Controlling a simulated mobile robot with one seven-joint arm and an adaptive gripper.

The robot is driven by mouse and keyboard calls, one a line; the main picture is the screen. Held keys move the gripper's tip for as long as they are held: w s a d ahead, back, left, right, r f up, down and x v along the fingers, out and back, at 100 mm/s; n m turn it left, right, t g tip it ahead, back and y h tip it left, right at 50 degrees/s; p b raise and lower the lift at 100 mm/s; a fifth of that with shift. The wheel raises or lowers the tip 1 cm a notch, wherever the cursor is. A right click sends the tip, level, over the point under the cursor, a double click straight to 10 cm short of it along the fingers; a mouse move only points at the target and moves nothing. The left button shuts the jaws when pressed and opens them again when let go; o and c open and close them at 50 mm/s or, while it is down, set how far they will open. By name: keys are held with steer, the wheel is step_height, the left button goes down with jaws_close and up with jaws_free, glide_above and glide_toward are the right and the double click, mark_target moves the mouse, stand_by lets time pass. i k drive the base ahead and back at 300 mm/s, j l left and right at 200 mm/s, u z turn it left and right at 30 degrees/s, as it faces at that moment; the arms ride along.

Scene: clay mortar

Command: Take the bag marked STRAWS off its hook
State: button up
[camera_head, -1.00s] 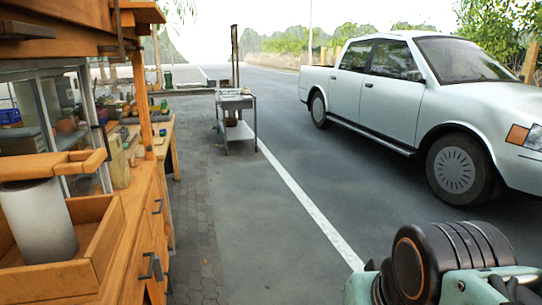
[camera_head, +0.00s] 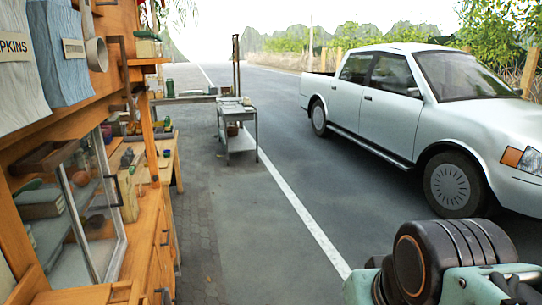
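A blue-grey bag (camera_head: 68,28) hangs on the wooden stall front at the upper left. Its dark lettering is too small to read for certain. To its left a paler bag (camera_head: 18,70) is cut by the frame edge and shows letters ending in "PKINS". The hooks of both bags are not clearly visible. Part of my arm shows at the lower right, well apart from the bags, but my gripper's fingers are out of view.
A wooden counter with drawers (camera_head: 160,250) and a glass case (camera_head: 85,215) lines the left. A pale cup (camera_head: 96,54) hangs beside the blue-grey bag. A metal cart (camera_head: 238,128) stands ahead. A white pickup (camera_head: 425,115) is on the right. The pavement between is clear.

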mark_target(55, 29)
steer(key=u, duration=0.4)
steer(key=j+u, duration=0.1)
steer(key=u, duration=0.65)
steer(key=i+u, duration=0.1)
steer(key=u, duration=0.3)
steer(key=l+u, duration=0.1)
steer(key=u, duration=0.5)
steer(key=l+u, duration=0.25)
steer(key=k+l+u, duration=0.2)
steer(key=l, duration=0.25)
steer(key=k+l+u, duration=0.1)
steer(key=l, duration=0.3)
steer(key=k+l, duration=0.15)
steer(key=l, duration=0.2)
steer(key=u, duration=0.05)
